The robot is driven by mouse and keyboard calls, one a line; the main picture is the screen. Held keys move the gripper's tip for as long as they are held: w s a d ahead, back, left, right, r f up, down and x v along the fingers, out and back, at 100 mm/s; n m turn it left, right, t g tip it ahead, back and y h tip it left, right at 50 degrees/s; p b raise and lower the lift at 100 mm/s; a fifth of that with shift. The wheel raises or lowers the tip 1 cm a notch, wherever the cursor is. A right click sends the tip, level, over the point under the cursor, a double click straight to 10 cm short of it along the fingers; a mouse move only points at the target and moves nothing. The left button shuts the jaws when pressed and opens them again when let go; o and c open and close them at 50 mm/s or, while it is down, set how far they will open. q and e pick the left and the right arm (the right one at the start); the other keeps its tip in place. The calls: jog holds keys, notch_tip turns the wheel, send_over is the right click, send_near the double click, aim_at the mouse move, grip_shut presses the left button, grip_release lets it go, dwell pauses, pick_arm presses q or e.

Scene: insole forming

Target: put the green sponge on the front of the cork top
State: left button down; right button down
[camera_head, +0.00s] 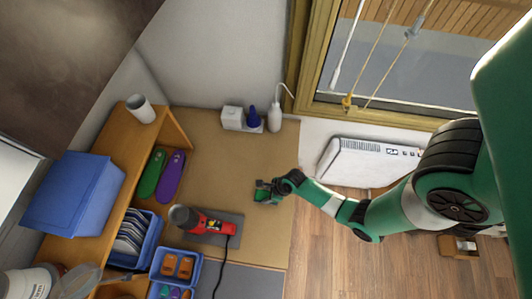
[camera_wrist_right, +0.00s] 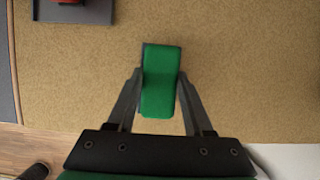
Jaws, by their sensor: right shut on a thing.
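The green sponge (camera_wrist_right: 161,80) is a small block between the fingers of my right gripper (camera_wrist_right: 161,95) in the right wrist view. The gripper is shut on it. In the head view my right gripper (camera_head: 268,189) and the sponge (camera_head: 262,196) are over the right edge area of the cork top (camera_head: 255,155). The cork also fills most of the right wrist view (camera_wrist_right: 250,60). I cannot tell whether the sponge touches the cork. My left gripper is not in view.
A red heat tool (camera_head: 207,223) lies on a grey mat (camera_head: 227,238) left of the gripper. Green and purple insoles (camera_head: 170,175), blue bins (camera_head: 176,265) and a blue box (camera_head: 75,195) are further left. White and blue bottles (camera_head: 274,116) stand at the back. Bare cork lies between.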

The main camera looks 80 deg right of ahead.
notch_tip(320, 180, down, 3)
jog(key=shift+f+b, duration=0.1)
jog(key=shift+b, duration=0.75)
jog(key=shift+f, duration=0.3)
jog(key=shift+s, duration=0.1)
jog(key=shift+c, duration=0.2)
grip_release()
jog(key=shift+a, duration=0.1)
jog(key=p+v, duration=0.5)
jog(key=v, duration=0.2)
jog(key=shift+r+p, duration=0.2)
jog(key=shift+p, duration=0.1)
jog(key=shift+r, duration=0.2)
jog(key=shift+f, duration=0.1)
